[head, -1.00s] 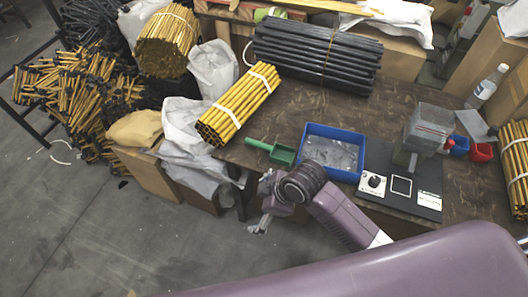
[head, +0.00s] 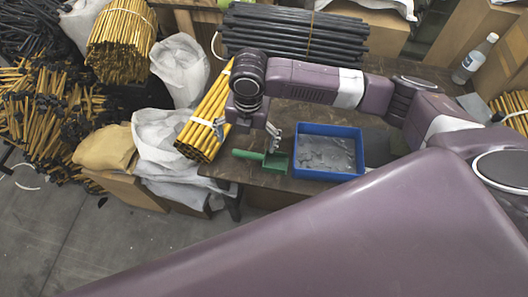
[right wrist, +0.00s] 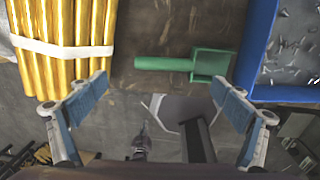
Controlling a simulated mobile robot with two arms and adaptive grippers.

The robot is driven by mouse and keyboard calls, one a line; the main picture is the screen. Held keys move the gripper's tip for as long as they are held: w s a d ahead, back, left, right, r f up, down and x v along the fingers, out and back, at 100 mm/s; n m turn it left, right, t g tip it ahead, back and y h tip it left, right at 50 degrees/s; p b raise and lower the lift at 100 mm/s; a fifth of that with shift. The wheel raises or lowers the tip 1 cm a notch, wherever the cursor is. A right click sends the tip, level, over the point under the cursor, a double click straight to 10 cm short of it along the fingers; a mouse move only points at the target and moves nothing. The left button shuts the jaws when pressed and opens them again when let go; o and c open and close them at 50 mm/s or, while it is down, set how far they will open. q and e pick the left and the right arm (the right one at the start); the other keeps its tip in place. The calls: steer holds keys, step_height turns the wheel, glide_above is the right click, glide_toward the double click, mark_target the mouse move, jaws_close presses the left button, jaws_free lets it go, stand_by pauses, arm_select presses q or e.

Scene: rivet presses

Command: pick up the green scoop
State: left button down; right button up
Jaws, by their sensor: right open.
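The green scoop (head: 274,161) lies on the brown table beside the blue bin, its handle pointing left. It also shows in the right wrist view (right wrist: 206,64), ahead of the fingertips, with the handle to the left and the scoop end to the right. My right gripper (head: 246,132) is open and empty above the table, close to the scoop. In the right wrist view its two blue-padded fingers (right wrist: 160,88) are spread wide, with nothing between them. My left gripper is not seen.
A blue bin (head: 301,170) of small metal pieces stands just right of the scoop. A strapped bundle of yellow rods (head: 203,138) lies just left of it. A bundle of black rods (head: 300,35) lies behind. The table's front edge is close to the scoop.

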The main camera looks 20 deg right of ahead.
mark_target(249, 155)
steer(key=f, duration=0.3)
steer(key=shift+s, duration=0.3)
step_height(249, 155, down, 4)
steer(key=shift+d+r+p, duration=0.1)
steer(key=shift+r+p, duration=0.1)
steer(key=shift+p, duration=0.25)
steer(key=shift+f, duration=0.25)
steer(key=shift+w+f, duration=0.1)
steer(key=shift+f, duration=0.05)
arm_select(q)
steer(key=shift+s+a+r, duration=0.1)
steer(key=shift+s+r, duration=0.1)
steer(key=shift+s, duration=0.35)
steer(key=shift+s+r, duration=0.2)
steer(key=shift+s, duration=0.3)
arm_select(e)
steer(key=c, duration=1.3)
